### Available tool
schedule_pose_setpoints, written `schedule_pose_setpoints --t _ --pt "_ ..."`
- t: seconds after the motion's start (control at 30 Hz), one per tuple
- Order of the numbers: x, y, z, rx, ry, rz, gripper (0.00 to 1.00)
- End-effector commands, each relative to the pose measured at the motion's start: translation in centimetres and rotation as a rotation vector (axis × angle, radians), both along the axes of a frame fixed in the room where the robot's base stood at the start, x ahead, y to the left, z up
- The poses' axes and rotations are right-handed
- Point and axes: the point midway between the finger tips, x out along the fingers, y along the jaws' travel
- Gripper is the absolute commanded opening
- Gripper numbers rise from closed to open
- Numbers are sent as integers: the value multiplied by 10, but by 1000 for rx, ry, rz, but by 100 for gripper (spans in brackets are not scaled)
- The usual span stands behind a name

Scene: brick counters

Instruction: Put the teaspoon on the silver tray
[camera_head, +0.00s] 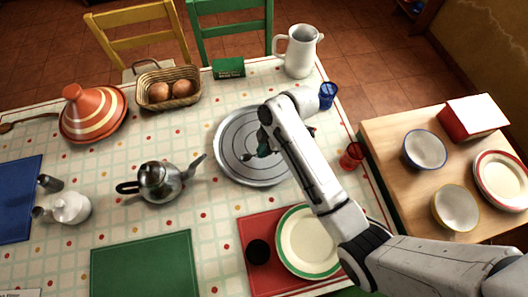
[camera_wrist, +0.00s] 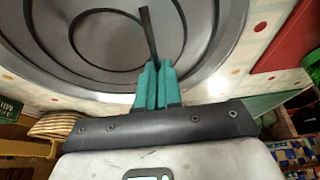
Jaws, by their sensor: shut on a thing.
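The silver tray (camera_head: 228,168) is a round grey disc with ring lines, lying flat near the middle of the table. In the wrist view the tray (camera_wrist: 60,50) fills much of the upper part. My gripper (camera_head: 263,151) is over the tray, its teal fingers closed on the teaspoon (camera_head: 246,157). In the wrist view the closed fingers (camera_wrist: 153,70) have the thin dark teaspoon (camera_wrist: 147,30) sticking out past their tips over the tray. I cannot tell whether the spoon touches the tray. My arm hides the tray's right side.
A metal teapot (camera_head: 160,182) stands left of the tray. A blue cup (camera_head: 327,95) and a red cup (camera_head: 352,156) stand to the right. A basket (camera_head: 183,91) and a white pitcher (camera_head: 299,52) are behind. A plate (camera_head: 304,243) is in front.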

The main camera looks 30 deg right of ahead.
Motion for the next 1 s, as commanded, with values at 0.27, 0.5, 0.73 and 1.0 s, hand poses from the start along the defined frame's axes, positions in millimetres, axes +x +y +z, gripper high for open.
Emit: schedule_pose_setpoints --t 0.27,0.5,0.73,1.0 --pt "-2 0 -25 0 2 1 0" --pt "-2 1 -26 0 3 1 0" --pt "-2 1 -27 0 3 1 21" --pt "-2 1 -27 0 3 1 31"
